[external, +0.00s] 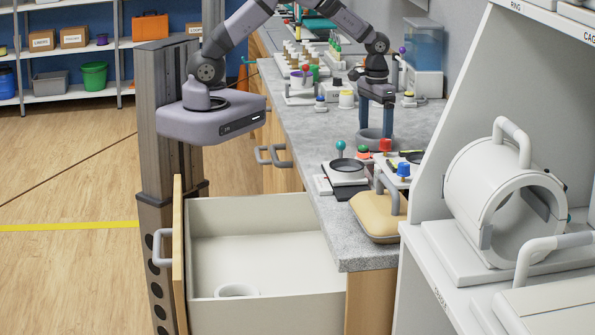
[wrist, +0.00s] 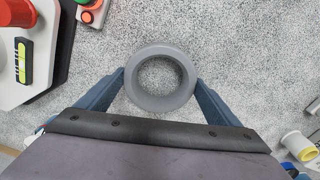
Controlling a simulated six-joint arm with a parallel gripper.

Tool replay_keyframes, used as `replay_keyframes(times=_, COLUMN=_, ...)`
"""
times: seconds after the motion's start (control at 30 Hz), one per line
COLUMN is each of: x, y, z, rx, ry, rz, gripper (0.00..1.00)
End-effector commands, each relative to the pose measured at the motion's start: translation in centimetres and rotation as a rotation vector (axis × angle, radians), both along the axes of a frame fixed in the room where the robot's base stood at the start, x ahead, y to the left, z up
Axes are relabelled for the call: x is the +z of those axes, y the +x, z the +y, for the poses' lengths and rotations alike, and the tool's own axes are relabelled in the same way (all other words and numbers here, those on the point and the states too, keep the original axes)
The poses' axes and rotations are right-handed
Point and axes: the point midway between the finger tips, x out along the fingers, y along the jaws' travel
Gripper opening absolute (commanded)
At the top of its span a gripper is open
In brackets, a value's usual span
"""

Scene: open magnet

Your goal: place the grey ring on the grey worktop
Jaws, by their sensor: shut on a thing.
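The grey ring (wrist: 160,103) sits between the two blue fingers of my gripper (wrist: 160,79), which are shut on its outer sides. In the external view the ring (external: 371,141) is low over the grey worktop (external: 302,128), under my downward-pointing gripper (external: 377,128). I cannot tell whether the ring touches the surface or hangs just above it. The wrist view shows bare speckled worktop (wrist: 225,40) around the ring and through its hole.
A white-based device with a teal knob (external: 345,172) and red and green buttons stand close in front. A tan case (external: 376,216) sits at the worktop's near end. An open drawer (external: 265,215) holds a white ring (external: 237,290). Bottles and a labelled box stand behind.

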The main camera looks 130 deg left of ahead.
Motion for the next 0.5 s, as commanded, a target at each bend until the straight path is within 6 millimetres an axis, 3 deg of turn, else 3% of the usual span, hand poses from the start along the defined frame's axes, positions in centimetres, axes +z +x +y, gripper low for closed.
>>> replay_keyframes(times=0.4, x=-0.47, y=0.03, z=0.03, rx=0.0, ry=0.001, rz=-0.002, gripper=0.58)
replay_keyframes(times=0.43, x=-0.53, y=0.02, z=0.01, rx=0.0, ry=0.001, rz=0.0, gripper=0.89)
replay_keyframes(times=0.5, x=-0.46, y=0.01, z=0.02, rx=0.0, ry=0.001, rz=0.0, gripper=1.0)
